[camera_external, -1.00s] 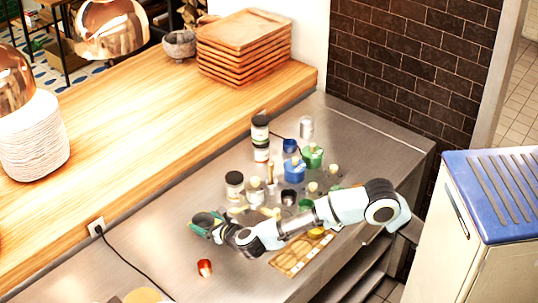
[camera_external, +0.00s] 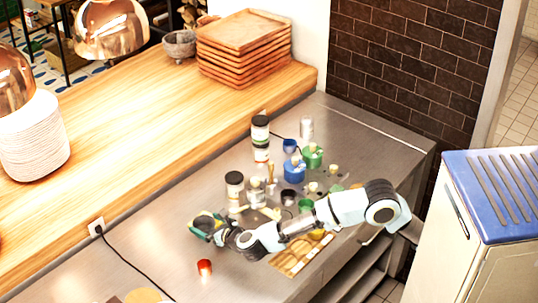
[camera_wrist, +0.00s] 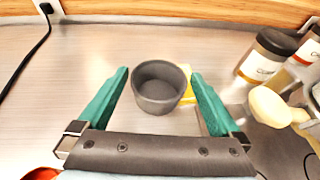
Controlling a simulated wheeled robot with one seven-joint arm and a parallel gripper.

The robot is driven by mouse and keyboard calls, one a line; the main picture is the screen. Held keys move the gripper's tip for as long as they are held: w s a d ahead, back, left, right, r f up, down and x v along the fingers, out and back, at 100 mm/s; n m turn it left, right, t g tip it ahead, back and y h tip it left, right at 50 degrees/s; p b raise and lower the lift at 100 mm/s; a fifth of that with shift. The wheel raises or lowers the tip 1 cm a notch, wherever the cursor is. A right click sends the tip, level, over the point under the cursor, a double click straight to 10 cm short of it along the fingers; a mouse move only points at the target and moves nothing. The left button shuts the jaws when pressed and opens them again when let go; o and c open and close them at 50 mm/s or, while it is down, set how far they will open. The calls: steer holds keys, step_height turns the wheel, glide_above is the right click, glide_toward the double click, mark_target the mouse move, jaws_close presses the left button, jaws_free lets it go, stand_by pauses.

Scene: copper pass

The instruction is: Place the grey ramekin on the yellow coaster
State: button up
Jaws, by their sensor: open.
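The grey ramekin (camera_wrist: 158,92) stands upright on the steel counter between the fingers of my gripper (camera_wrist: 159,73) in the wrist view. The fingers are teal and apart, with a visible gap to the ramekin on both sides. A yellow patch (camera_wrist: 187,84), likely the yellow coaster, shows at the ramekin's right edge; most of it is hidden. I cannot tell whether the ramekin rests on it. In the external view my gripper (camera_external: 205,226) is low over the counter, and it hides the ramekin there.
Jars (camera_wrist: 268,55) and a pale round-topped item (camera_wrist: 270,106) stand close on the right in the wrist view. A red cup (camera_external: 204,267) is nearby. A wooden tray (camera_external: 285,262) lies beneath my arm. A black cable (camera_external: 130,265) runs across the left counter, otherwise largely clear.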

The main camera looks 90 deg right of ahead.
steer(key=b+v, duration=0.1)
steer(key=v, duration=1)
steer(key=shift+s+a, duration=0.15)
steer(key=shift+a, duration=0.1)
